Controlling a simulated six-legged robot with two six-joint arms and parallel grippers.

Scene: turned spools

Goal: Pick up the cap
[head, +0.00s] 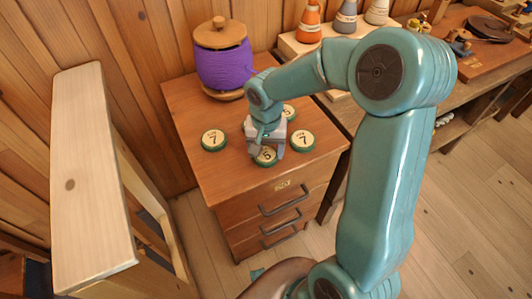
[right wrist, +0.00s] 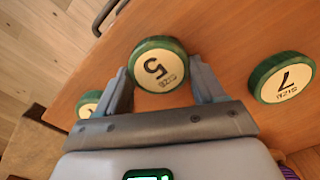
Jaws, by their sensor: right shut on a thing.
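Several round caps with green rims and cream faces are on the brown cabinet top. One marked 5 (head: 266,156) is between the fingers of my right gripper (head: 267,150). In the right wrist view this cap (right wrist: 159,66) shows face on between the two fingers of the gripper (right wrist: 163,84), which is shut on it. I cannot tell whether it is clear of the wood. A cap marked 7 (head: 213,139) lies to the left, another 7 (head: 303,140) to the right, and a second 5 (head: 288,112) behind, partly hidden by my arm. My left gripper is out of view.
A purple spool (head: 222,65) stands at the back of the cabinet top (head: 190,100). A pale wooden stand (head: 92,175) is at left.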

